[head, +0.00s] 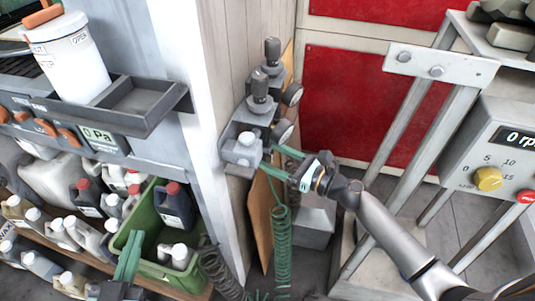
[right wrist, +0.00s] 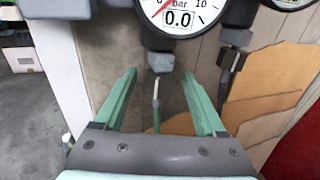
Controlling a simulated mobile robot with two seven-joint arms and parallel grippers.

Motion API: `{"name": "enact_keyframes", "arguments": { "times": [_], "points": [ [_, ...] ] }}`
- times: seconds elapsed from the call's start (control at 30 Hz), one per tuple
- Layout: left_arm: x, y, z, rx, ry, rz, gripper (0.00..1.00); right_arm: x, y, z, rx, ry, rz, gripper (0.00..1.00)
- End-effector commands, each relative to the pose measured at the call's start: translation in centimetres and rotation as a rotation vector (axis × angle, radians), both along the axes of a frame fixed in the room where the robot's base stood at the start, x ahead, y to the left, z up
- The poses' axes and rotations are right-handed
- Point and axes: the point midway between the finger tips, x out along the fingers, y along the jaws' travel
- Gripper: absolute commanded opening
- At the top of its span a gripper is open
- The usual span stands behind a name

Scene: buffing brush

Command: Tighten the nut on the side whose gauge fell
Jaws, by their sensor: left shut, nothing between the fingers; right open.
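In the right wrist view a round white gauge (right wrist: 178,14) reads 0.0 bar. Below it is a grey nut (right wrist: 160,62) with a thin pipe and green hose hanging under it. A second gauge (right wrist: 288,3) is mostly cut off, its reading hidden; a grey nut (right wrist: 236,38) with a dark hose sits below and left of it. My right gripper (right wrist: 158,78) is open, its green fingers on either side of the pipe, apart from it. In the head view the right gripper (head: 282,158) is at the regulator block (head: 243,150). My left gripper (head: 135,240) is shut and empty, lower left.
A green crate (head: 147,238) with bottles stands on the lower left shelf. A white canister (head: 68,58) stands beside a grey tray (head: 140,104). A green coiled hose (head: 282,245) hangs below the regulators. A machine with a yellow knob (head: 488,178) is at right.

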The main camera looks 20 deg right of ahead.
Motion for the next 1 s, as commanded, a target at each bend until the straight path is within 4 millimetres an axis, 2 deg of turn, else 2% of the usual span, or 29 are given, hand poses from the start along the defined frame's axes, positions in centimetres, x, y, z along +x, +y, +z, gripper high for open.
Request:
{"name": "enact_keyframes", "arguments": {
  "times": [0.13, 0.43, 1.0],
  "points": [
    [0.02, -0.01, 0.30, -0.001, -0.014, -0.001, 0.00, 0.70, 0.56, 0.01, -0.001, -0.001, 0.000, 0.73],
    [0.05, 0.00, 0.69, -0.002, -0.022, -0.001, 0.00, 0.79, 0.67, -0.02, -0.001, 0.000, 0.001, 0.73],
    [0.16, -0.01, 0.82, -0.002, -0.027, -0.003, 0.00, 0.77, 0.66, -0.03, -0.001, 0.000, 0.001, 0.09]
  ]
}}
